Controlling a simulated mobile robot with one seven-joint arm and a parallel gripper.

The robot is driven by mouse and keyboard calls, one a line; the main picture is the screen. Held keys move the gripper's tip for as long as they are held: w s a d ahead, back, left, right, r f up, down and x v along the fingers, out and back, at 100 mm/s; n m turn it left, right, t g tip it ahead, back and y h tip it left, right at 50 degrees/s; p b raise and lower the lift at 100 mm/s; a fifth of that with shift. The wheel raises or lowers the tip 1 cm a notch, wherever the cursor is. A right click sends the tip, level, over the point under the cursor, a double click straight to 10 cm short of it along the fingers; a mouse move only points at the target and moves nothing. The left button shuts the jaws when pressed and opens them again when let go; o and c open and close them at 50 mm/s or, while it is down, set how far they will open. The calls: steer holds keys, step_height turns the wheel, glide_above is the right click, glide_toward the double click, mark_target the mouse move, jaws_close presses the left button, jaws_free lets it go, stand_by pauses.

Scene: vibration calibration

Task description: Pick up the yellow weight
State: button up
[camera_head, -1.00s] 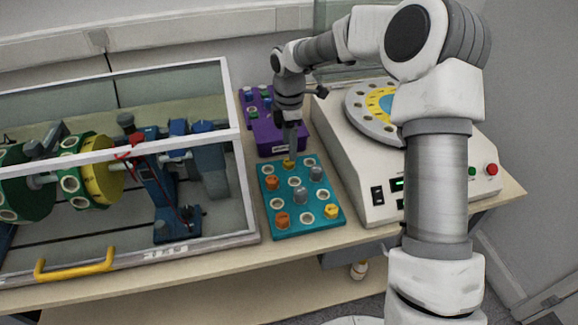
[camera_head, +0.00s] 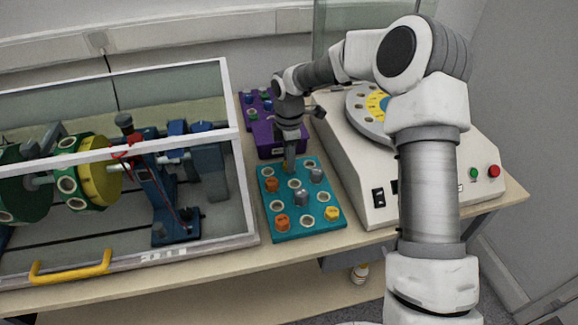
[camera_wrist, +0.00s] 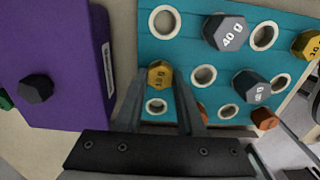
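A yellow hexagonal weight marked 10 g (camera_wrist: 160,74) stands in the teal tray (camera_wrist: 180,52) at the end near the purple tray. My gripper (camera_wrist: 160,92) points down at it, with one finger on each side of the weight. The fingers look open, with small gaps beside the weight. In the head view my gripper (camera_head: 290,166) is low over the far edge of the teal tray (camera_head: 306,232) and hides this weight. A second yellow weight (camera_head: 331,213) stands at the tray's near right corner; it also shows in the wrist view (camera_wrist: 306,44).
The teal tray also holds grey weights (camera_head: 302,197) and orange weights (camera_head: 282,223), with several empty holes. The purple tray (camera_head: 268,137) stands behind it. A glass-walled rotor rig (camera_head: 240,190) is on the left, a white balancing machine (camera_head: 350,180) on the right.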

jaws_close()
